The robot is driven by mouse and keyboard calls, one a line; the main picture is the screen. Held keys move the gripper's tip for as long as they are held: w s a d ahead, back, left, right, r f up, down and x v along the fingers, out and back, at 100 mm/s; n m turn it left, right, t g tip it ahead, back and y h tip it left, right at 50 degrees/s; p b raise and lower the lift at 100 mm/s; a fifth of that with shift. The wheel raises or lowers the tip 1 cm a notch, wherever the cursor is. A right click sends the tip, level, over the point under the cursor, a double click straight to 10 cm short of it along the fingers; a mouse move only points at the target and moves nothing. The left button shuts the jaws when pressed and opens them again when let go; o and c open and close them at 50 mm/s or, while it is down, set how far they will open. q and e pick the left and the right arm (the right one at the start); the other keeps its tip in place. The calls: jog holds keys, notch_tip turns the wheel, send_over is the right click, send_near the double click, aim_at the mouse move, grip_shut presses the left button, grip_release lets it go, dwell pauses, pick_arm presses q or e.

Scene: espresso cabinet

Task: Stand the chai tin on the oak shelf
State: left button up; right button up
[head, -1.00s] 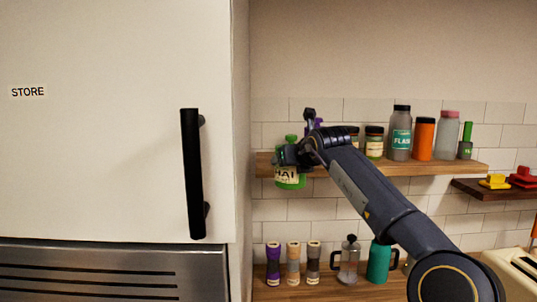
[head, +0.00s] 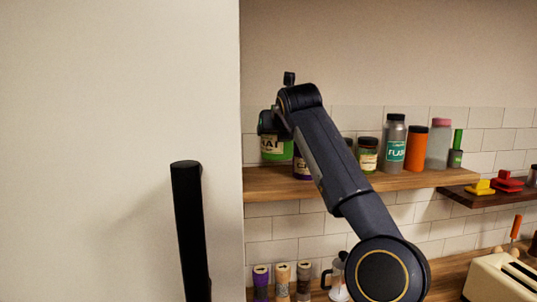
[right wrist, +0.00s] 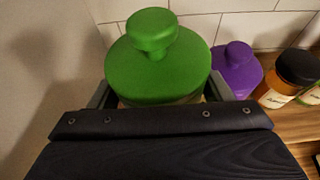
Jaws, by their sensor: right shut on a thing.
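The chai tin is a green tin (head: 276,150) with a pale label, partly hidden by my arm at the left end of the oak shelf (head: 400,181). My right gripper (head: 270,124) is shut on it. In the right wrist view, the tin's green knobbed lid (right wrist: 158,60) sits between the two fingers (right wrist: 160,92). The tin looks upright, its base at or just above the shelf top; I cannot tell if it touches. My left gripper is not in view.
A purple tin (head: 303,168) stands close right of the chai tin, its lid (right wrist: 238,68) near my finger. Dark-lidded jars (head: 368,155), a grey flask (head: 394,143) and an orange bottle (head: 415,148) stand further right. A white cabinet (head: 90,150) with a black handle borders the left.

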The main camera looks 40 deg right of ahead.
aim_at(270, 155)
jog(key=w+f, duration=0.2)
jog(key=f, duration=0.1)
jog(key=shift+w+f, duration=0.3)
jog(key=f, duration=0.3)
jog(key=shift+w, duration=0.25)
jog(key=shift+f, duration=0.35)
jog(key=o, duration=1.2)
jog(key=shift+f, duration=0.15)
